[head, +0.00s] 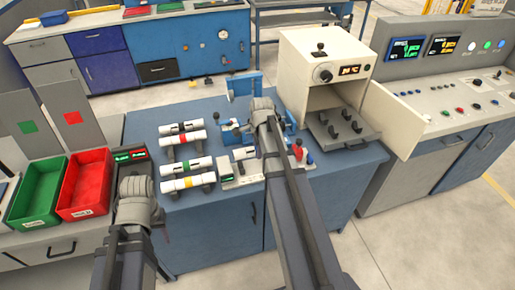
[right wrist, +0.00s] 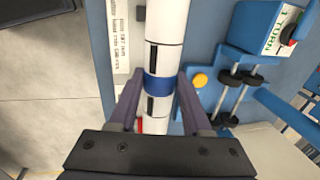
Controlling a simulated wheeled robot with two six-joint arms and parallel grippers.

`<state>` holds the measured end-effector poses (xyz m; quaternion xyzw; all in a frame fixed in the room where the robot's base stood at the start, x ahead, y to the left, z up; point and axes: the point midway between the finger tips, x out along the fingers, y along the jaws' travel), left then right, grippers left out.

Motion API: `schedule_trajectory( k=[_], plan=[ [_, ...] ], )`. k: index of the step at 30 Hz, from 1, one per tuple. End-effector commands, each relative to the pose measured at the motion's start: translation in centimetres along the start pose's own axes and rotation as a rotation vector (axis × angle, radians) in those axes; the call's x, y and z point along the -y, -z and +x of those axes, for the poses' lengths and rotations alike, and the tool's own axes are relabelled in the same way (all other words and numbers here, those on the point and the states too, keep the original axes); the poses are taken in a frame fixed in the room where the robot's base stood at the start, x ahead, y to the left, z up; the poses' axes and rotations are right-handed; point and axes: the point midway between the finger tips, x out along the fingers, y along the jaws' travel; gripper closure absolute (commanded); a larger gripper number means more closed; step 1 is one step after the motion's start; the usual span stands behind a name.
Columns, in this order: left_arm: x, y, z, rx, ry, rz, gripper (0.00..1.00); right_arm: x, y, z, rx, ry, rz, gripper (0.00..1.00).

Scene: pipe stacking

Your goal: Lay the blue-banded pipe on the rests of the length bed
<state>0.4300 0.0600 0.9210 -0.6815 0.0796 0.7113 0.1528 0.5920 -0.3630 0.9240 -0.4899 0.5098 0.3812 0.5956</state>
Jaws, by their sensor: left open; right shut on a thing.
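The blue-banded pipe (right wrist: 163,60) is white with a blue band and black marks. In the right wrist view it runs up the middle, between the fingers of my right gripper (right wrist: 158,88), which is shut on it at the band. In the head view my right gripper (head: 262,106) is over the blue bench, and its arm hides the pipe. My left gripper (head: 134,192) is at the bench's left edge, away from the pipes; its fingers are hidden. The length bed and its rests cannot be clearly made out; a pale labelled strip (right wrist: 121,45) shows beside the pipe.
Red-, black- and yellow-banded pipes (head: 187,183) lie on racks on the blue bench (head: 190,238). A blue roller fixture (right wrist: 238,85) stands right of the held pipe. A cream open machine (head: 300,55) stands at the back right. Red (head: 84,190) and green (head: 37,196) bins are left.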

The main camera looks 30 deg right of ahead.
Motion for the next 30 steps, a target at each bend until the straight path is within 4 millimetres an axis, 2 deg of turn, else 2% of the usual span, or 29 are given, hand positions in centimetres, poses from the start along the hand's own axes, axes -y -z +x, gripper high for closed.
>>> schedule_trajectory(
  k=[1, 12, 30],
  plan=[
    [-0.1, 0.1, 1.0, 0.0, 0.0, 0.0, 0.5, -0.2, 0.0, 1.0, 0.0, 0.0, 0.0, 1.0],
    [-0.4, 0.2, 4.3, 0.0, 0.0, 0.0, 0.5, -0.8, 0.0, 4.2, 0.0, 0.0, 0.0, 1.0],
    [-0.5, 0.3, 4.7, 0.0, 0.0, 0.0, 0.5, -0.9, 0.0, 4.7, 0.0, 0.0, 0.0, 1.0]
  ],
)
